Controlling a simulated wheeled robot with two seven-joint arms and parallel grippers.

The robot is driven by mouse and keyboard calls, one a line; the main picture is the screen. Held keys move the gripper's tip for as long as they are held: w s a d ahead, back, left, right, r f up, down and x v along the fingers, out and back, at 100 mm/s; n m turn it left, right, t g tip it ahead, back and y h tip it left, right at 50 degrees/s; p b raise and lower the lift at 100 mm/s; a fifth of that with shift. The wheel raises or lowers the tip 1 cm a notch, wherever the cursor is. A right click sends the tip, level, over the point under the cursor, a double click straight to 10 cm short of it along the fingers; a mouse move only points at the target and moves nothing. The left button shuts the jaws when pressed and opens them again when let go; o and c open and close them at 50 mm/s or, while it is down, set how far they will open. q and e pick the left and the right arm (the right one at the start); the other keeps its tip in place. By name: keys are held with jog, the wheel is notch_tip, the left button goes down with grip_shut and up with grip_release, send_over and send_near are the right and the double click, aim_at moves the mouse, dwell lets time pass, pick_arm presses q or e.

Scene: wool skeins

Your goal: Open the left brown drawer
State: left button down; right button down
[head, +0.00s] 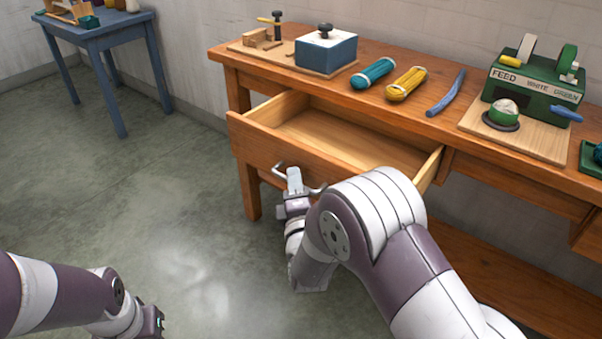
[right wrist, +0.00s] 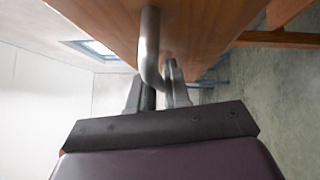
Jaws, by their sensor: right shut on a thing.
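The left brown drawer (head: 262,143) stands pulled out from the wooden bench in the head view, and its inside looks empty. Its metal bar handle (head: 280,170) is on the front face; it also shows in the right wrist view (right wrist: 149,50). My right gripper (head: 294,181) is at the handle and shut on it; its fingers (right wrist: 158,92) are around the bar in the right wrist view. My right arm hides the right part of the drawer front. My left gripper (head: 152,322) is low at the bottom left, away from the bench; its fingers are not clear.
A blue table (head: 106,38) stands at the back left. The floor left of the bench is clear.

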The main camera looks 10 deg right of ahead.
jog(key=shift+s+a, duration=0.5)
jog(key=shift+a, duration=0.1)
jog(key=c, duration=1.2)
grip_release()
jog(key=s+p, duration=0.1)
jog(key=s, duration=0.3)
jog(key=s+a+f+p, duration=0.1)
jog(key=s, duration=0.3)
jog(key=s+p, duration=0.1)
jog(key=s, duration=0.3)
jog(key=shift+s+a+f, duration=0.2)
jog(key=shift+s+f, duration=0.05)
jog(key=shift+f, duration=0.1)
